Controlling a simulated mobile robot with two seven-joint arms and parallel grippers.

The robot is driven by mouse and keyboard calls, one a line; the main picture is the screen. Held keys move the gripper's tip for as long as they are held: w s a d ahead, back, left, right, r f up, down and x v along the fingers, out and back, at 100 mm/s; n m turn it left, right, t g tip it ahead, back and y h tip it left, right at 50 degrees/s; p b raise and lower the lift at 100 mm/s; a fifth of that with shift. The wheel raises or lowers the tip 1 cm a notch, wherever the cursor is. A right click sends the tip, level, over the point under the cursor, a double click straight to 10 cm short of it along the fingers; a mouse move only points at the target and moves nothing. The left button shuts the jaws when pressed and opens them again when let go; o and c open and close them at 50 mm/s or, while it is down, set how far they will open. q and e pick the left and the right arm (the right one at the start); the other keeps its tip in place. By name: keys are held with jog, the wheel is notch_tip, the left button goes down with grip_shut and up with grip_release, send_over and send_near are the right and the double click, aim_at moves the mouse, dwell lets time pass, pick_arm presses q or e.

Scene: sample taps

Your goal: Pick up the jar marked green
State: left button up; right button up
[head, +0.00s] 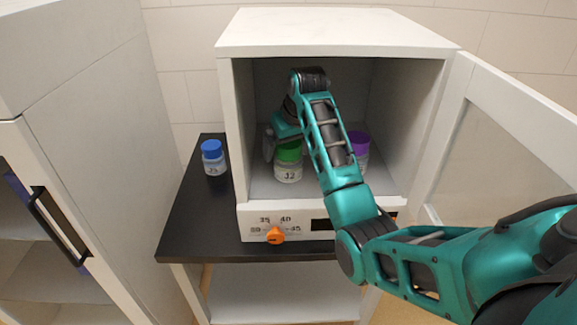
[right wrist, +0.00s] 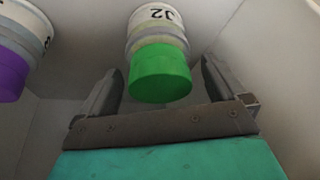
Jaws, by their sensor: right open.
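The jar marked green (head: 288,171) stands upright inside the open white cabinet, with a green lid and the label J2. The same green-lidded jar also shows in the right wrist view (right wrist: 160,62), upside down in that picture, with its lid between my two fingers. My right gripper (right wrist: 160,88) is open, one finger on each side of the lid, with gaps on both sides. In the head view my right gripper (head: 275,142) is beside the jar's lid, partly hidden by my arm. My left gripper is not in view.
A purple-lidded jar (head: 359,148) stands in the cabinet to the right, partly behind my arm. A blue-lidded jar (head: 213,158) stands outside on the black counter (head: 190,225). The cabinet's door (head: 500,150) is open on the right. An orange dial (head: 276,235) sits on its front.

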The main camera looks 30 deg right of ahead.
jog(key=shift+f, duration=0.15)
jog(key=c, duration=1.6)
